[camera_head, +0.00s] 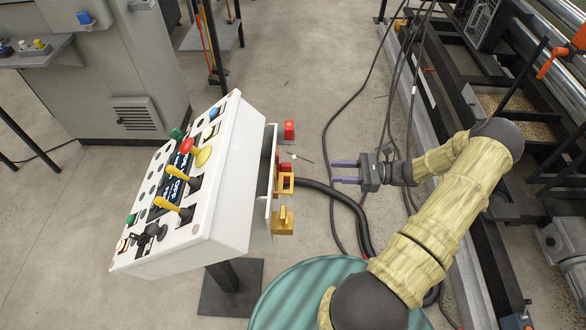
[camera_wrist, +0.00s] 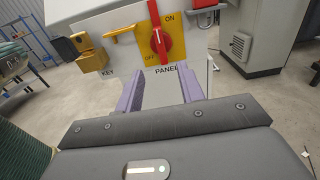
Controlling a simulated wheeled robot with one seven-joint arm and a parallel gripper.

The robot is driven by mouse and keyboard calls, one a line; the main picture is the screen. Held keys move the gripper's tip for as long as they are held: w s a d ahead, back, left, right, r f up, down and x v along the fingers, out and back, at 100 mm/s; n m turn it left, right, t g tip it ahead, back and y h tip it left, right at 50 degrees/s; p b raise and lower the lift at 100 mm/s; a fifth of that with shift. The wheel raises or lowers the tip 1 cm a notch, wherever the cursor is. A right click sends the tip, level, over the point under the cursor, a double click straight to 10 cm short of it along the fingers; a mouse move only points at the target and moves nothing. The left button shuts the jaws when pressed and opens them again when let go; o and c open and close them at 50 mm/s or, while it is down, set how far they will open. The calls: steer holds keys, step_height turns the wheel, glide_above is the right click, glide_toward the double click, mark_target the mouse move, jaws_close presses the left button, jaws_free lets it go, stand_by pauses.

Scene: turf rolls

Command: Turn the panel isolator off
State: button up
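The panel isolator (camera_wrist: 160,41) is a red rotary handle on a yellow plate marked ON at upper right and OFF at lower left, above the word PANEL. Its handle stands nearly upright in the wrist view, its top leaning slightly left. In the head view the isolator (camera_head: 286,167) shows only as a small red part on the console's right side, mostly hidden edge-on. My gripper (camera_head: 336,172) is open and empty, to the right of the isolator and apart from it. Its two purple fingers in the wrist view (camera_wrist: 160,90) are spread below the plate.
A yellow block (camera_head: 284,222), a yellow handle (camera_wrist: 120,38) and a red block (camera_head: 289,130) jut out beside the isolator. The white console (camera_head: 225,185) has several knobs and levers. Black cables (camera_head: 335,120) lie behind.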

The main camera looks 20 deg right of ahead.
steer(key=p+x, duration=0.2)
steer(key=x, duration=1.2)
steer(key=shift+c, duration=0.2)
jaws_close()
